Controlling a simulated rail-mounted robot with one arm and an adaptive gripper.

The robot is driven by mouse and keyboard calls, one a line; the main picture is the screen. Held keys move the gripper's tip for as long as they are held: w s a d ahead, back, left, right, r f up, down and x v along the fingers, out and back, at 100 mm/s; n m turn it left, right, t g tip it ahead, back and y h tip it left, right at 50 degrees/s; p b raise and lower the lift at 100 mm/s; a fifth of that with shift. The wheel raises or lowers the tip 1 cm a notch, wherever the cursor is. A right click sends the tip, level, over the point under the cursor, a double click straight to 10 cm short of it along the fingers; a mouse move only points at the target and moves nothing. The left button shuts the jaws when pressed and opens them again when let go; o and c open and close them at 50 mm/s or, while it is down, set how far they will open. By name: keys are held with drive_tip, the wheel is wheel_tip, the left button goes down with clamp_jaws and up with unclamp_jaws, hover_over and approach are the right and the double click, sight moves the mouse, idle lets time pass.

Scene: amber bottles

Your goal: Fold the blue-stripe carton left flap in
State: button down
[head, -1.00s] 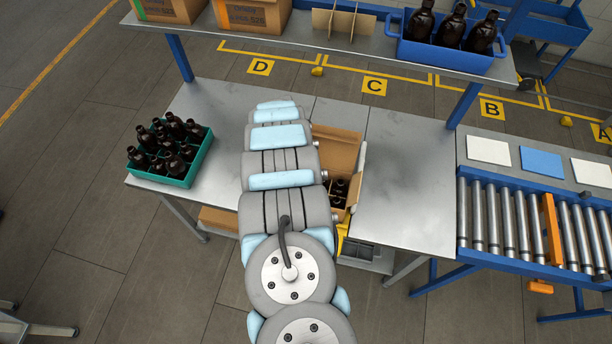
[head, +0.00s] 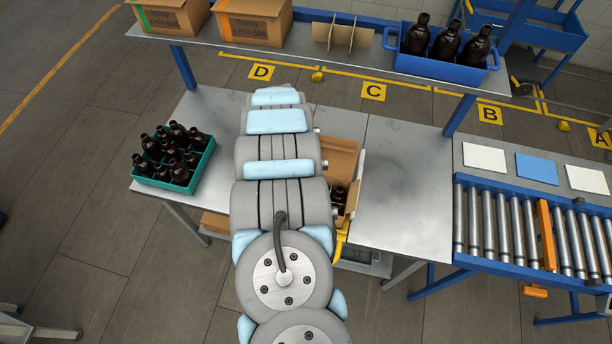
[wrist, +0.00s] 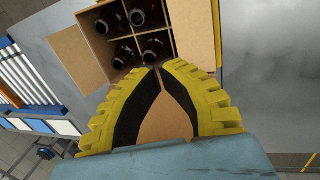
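An open cardboard carton (head: 352,186) with dark bottles stands on the metal bench, partly hidden behind my arm in the head view. No blue stripe shows on it. In the wrist view, several bottles (wrist: 142,14) sit in its divided cells. One flap (wrist: 76,58) spreads outward on the left, and another (wrist: 192,28) shows on the right. Brown cardboard (wrist: 166,122) also shows below and between my fingers. My gripper (wrist: 159,68) has its yellow, black-padded fingertips together at the carton's near edge. I see nothing pinched between the tips. The head view hides my gripper.
A teal crate of bottles (head: 208,160) stands at the bench's left end. An overhead shelf (head: 330,52) holds two cartons, a cardboard divider and a blue bottle bin (head: 440,64). The bench right of the carton (head: 405,190) is clear; a roller conveyor (head: 510,228) lies beyond.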

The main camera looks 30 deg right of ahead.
wheel_tip(320, 180, up, 8)
drive_tip(key=shift+r, duration=0.15)
idle(0.5)
